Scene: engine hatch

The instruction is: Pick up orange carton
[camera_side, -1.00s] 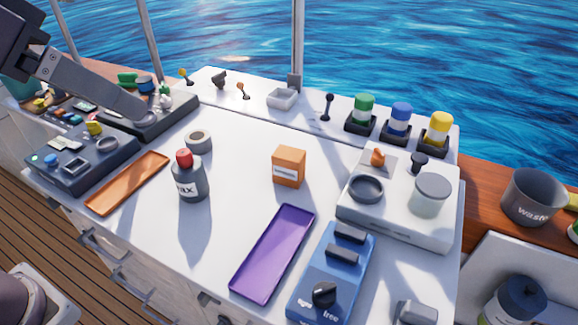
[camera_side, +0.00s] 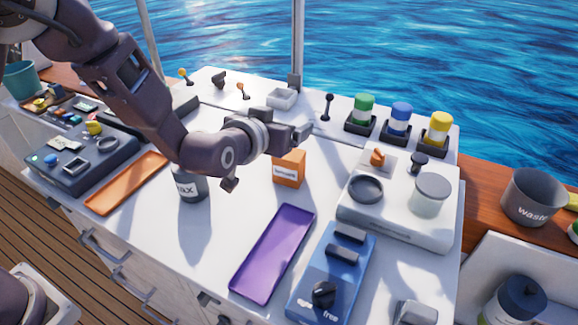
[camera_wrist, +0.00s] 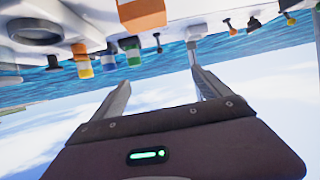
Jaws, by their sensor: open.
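The orange carton (camera_side: 289,168) stands upright on the white worktop, with a white label on its front. Its upper left part is covered by my gripper in the side view. My gripper (camera_side: 299,136) is level, pointing right, just above and left of the carton in the picture. In the wrist view, which is upside down, the carton (camera_wrist: 142,14) shows at the top edge, partly cut off. My gripper's two fingers (camera_wrist: 160,82) are apart, with nothing between them.
A wax bottle (camera_side: 190,187) stands left of the carton, its top hidden by my arm. A purple tray (camera_side: 272,253) and blue device (camera_side: 333,275) lie in front. A white unit (camera_side: 400,215) stands right. An orange tray (camera_side: 128,183) lies left.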

